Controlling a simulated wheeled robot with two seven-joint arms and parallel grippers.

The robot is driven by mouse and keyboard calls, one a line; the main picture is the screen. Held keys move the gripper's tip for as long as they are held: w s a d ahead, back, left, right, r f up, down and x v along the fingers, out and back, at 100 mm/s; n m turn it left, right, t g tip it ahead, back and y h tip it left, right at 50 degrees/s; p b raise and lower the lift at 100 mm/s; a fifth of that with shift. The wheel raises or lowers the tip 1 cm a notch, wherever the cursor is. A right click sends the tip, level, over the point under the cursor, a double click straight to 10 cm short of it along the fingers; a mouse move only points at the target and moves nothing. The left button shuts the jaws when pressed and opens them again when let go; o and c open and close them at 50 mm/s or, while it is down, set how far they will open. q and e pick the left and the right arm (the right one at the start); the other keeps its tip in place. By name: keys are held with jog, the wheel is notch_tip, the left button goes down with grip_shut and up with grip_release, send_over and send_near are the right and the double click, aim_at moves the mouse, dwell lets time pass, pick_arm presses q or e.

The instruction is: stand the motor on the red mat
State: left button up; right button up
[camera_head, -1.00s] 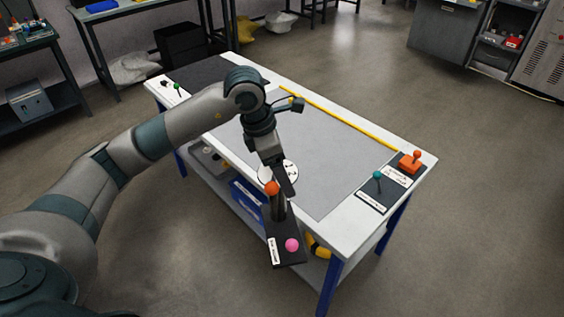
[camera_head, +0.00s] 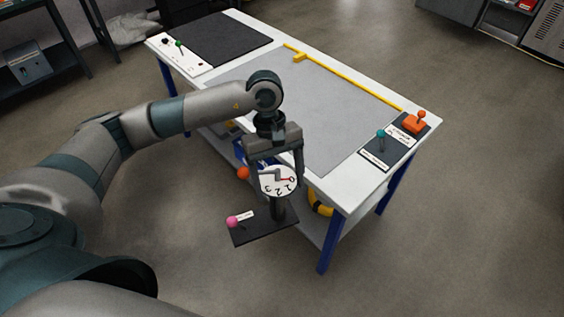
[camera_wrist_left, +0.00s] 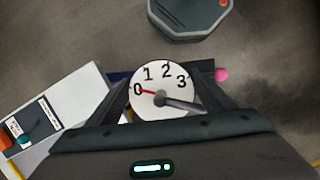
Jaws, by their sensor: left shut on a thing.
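My left gripper (camera_head: 277,174) is shut on a dial stand, its fingers on either side of the white dial face (camera_head: 281,181). The stand has a dark post, a flat black base (camera_head: 264,229) with a pink ball (camera_head: 232,222), and an orange ball (camera_head: 243,173) at its side. It hangs in the air in front of the table. In the left wrist view the dial (camera_wrist_left: 160,78) faces the camera between the fingers. I cannot tell whether this stand is the motor. No red mat shows. My right gripper is out of view.
The white table (camera_head: 345,190) bears a bare grey mat (camera_head: 335,115), a dark mat (camera_head: 215,38), and a yellow rail (camera_head: 350,80). An orange knobbed block (camera_head: 414,122) and a teal knob (camera_head: 381,133) stand at its right end; a green knob (camera_head: 178,43) is at its left.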

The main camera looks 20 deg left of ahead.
aim_at(273, 207)
pick_arm(q)
jog(key=s+f+m+g+y, duration=0.1)
jog(key=s+f+m+y, duration=0.1)
jog(key=s+f+m, duration=0.3)
jog(key=shift+s+m+y, duration=0.3)
jog(key=shift+s+m, duration=0.2)
jog(key=shift+m, duration=1.8)
jog(key=shift+d, duration=0.25)
